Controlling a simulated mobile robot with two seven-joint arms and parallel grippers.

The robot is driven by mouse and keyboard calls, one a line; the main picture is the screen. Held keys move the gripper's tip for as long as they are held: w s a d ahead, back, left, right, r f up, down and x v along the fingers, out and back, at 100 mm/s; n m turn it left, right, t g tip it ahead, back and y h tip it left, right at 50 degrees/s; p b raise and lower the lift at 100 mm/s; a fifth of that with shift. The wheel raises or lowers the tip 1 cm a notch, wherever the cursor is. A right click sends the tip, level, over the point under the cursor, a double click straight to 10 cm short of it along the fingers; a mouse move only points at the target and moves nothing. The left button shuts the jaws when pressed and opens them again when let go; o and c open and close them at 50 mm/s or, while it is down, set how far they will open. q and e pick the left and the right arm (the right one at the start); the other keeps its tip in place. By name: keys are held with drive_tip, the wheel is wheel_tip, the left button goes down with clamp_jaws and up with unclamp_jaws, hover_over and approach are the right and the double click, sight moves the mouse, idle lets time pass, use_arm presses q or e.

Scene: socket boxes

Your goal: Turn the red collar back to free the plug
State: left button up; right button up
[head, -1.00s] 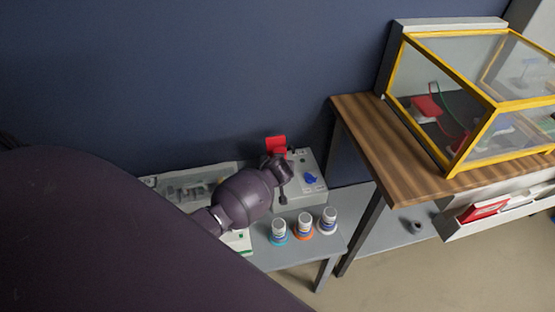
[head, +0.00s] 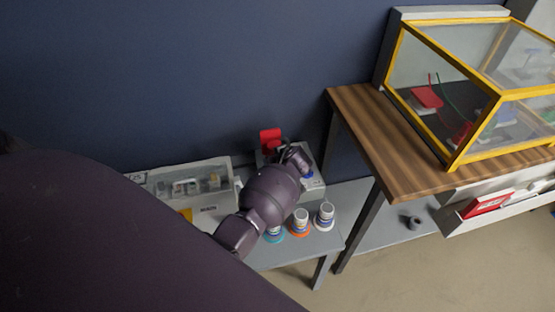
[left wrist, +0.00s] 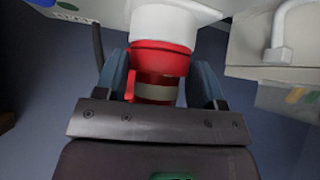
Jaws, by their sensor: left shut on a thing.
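The red collar (left wrist: 160,60) sits against a round white socket body (left wrist: 166,22) in the left wrist view. Below it, a darker red part with a pale band, which seems to be the plug (left wrist: 155,93), shows between the fingers. My left gripper (left wrist: 160,78) is shut on the red collar, one finger on each side. In the head view, my left gripper (head: 297,158) is at the grey socket box (head: 314,184), just right of an upright red piece (head: 269,136). My right gripper is not in view.
Three white bottles stand in front of the box, with an orange-ringed one (head: 300,217) in the middle. A clear-lidded case (head: 205,170) lies to the left. A wooden table (head: 375,140) with a yellow-framed clear case (head: 455,165) stands to the right.

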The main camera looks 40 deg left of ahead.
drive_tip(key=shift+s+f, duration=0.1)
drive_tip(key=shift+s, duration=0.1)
use_arm(q)
drive_tip(key=o, duration=0.5)
drive_tip(key=shift+o, duration=0.8)
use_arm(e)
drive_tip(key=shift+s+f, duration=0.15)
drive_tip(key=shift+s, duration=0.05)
use_arm(q)
drive_tip(key=shift+d+r, duration=0.2)
drive_tip(key=shift+r, duration=0.05)
drive_tip(key=p+v, duration=0.2)
drive_tip(key=v, duration=0.8)
drive_tip(key=shift+s, duration=0.15)
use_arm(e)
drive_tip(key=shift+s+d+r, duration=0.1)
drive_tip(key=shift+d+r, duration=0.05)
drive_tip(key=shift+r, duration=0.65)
use_arm(q)
drive_tip(key=shift+r, duration=0.1)
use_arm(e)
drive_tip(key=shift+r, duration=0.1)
